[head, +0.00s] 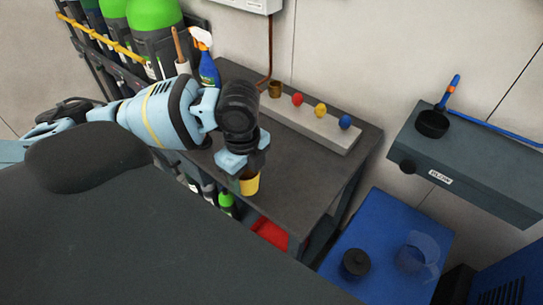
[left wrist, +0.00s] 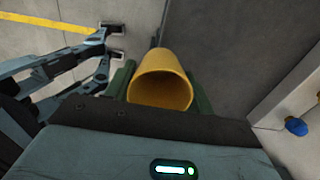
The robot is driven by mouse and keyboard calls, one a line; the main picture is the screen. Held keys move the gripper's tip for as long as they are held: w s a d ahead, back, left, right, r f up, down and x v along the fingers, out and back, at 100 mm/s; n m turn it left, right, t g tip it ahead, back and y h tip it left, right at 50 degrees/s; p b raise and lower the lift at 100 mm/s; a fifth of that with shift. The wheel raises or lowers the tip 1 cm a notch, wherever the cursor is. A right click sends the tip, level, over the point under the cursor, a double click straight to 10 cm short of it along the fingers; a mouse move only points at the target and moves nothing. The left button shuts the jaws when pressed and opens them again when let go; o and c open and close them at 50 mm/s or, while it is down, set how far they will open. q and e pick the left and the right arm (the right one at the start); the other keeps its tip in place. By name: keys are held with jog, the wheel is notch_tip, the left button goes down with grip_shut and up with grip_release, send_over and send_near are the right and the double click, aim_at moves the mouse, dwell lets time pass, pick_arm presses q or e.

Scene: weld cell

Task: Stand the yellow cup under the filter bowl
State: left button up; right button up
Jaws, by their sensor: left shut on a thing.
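The yellow cup (head: 249,185) is held in my left gripper (head: 247,170), over the near edge of the dark bench (head: 300,205) in the head view. In the left wrist view the cup (left wrist: 162,72) sits between the two fingers of the left gripper (left wrist: 158,90), its open mouth facing the camera. The gripper is shut on the cup. I cannot tell for sure which thing is the filter bowl.
A pale block (head: 320,127) with red, yellow and blue knobs lies along the bench's back; a brass piece (head: 275,89) is by its end. A spray bottle (head: 208,68) stands at left. A blue surface (head: 375,225) holds a black pot (head: 355,264) and a clear item (head: 417,255).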

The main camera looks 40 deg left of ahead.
pick_arm(q)
jog(key=w, duration=0.3)
jog(key=w+a, duration=0.1)
jog(key=w, duration=0.3)
jog(key=w+f, duration=0.1)
jog(key=w, duration=0.3)
jog(key=shift+a+b, duration=0.2)
jog(key=shift+b, duration=0.2)
jog(key=shift+w, duration=0.2)
jog(key=shift+w+f, duration=0.15)
jog(key=shift+f, duration=1.65)
jog(key=shift+f, duration=0.15)
jog(key=o, duration=1)
